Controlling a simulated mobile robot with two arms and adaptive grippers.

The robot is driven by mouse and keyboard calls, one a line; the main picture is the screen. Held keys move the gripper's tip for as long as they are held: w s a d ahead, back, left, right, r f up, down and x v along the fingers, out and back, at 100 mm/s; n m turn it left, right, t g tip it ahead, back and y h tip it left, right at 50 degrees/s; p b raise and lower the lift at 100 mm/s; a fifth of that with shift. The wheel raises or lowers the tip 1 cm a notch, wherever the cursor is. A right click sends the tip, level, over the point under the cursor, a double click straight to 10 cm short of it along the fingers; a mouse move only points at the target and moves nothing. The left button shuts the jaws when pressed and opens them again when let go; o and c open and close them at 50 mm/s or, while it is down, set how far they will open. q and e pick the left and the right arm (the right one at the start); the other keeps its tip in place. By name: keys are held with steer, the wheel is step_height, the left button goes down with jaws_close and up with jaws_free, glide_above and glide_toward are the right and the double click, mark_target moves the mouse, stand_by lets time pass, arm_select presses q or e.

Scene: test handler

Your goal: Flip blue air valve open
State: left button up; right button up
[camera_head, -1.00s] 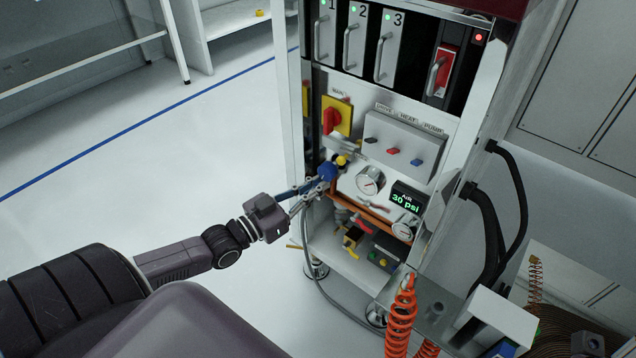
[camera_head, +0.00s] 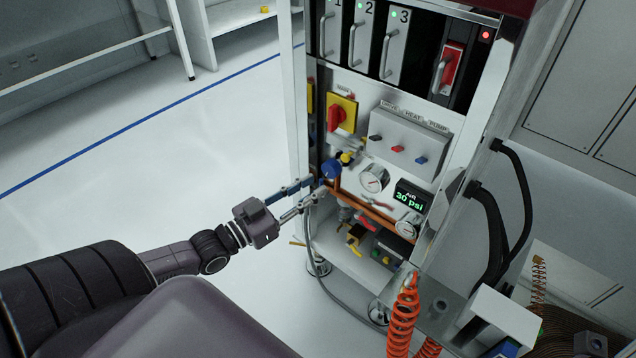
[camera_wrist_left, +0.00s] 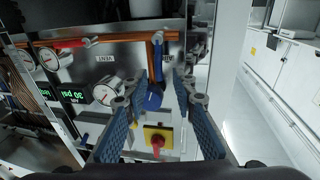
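A round blue part (camera_head: 331,169), which I take to belong to the blue air valve, sits at the left edge of the machine's lower panel, by the copper pipe. Whether a tip touches the valve, I cannot tell. My right gripper is not in view.
Close by are a red-and-yellow main switch (camera_head: 337,116), a pressure gauge (camera_head: 374,178) and a display reading 30 psi (camera_head: 410,198). A red lever (camera_wrist_left: 72,43) lies along the pipe. An orange coiled hose (camera_head: 402,312) hangs lower right. Floor to the left is clear.

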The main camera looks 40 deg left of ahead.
arm_select(q)
steer(key=shift+v, duration=2.2)
steer(key=shift+s, duration=0.1)
